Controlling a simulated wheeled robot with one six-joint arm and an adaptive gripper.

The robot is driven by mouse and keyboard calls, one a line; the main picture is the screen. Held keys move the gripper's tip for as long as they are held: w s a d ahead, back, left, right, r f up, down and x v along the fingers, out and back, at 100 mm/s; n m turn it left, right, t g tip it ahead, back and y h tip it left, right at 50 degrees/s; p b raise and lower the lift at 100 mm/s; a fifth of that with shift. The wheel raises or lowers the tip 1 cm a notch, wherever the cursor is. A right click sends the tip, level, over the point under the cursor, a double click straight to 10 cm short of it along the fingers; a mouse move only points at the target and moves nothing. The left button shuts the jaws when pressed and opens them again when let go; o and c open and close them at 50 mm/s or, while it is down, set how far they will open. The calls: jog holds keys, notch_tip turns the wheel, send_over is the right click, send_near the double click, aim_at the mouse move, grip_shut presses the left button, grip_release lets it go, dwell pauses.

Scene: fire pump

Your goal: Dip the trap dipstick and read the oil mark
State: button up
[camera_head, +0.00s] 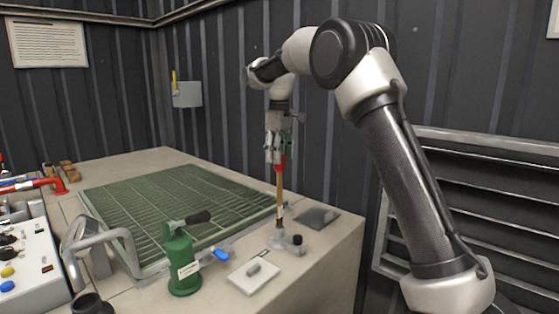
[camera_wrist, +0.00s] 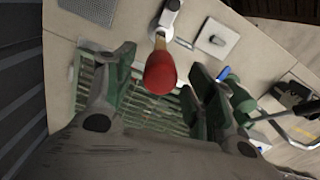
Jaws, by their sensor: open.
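The dipstick has a red handle (camera_head: 281,163) and a pale wooden-looking shaft (camera_head: 280,191). It stands upright, with its lower end at a pale fitting (camera_head: 276,239) near the right end of the bench. My gripper (camera_head: 276,155) is above and around the red handle, fingers pointing down. In the wrist view the round red handle end (camera_wrist: 160,73) shows between the two spread green fingers, with visible gaps on both sides. My gripper is open. The dipstick's lower tip and any oil mark are hidden or too small to read.
A green valve body (camera_head: 183,264) with a black handle and a blue lever (camera_head: 222,255) stand left of the fitting. A white plate (camera_head: 250,276) and a dark grey pad (camera_head: 318,217) lie nearby. A green grating (camera_head: 175,205) covers the bench middle.

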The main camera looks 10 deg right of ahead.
notch_tip(320, 180, up, 10)
jog(key=shift+f, duration=0.15)
dwell(0.3)
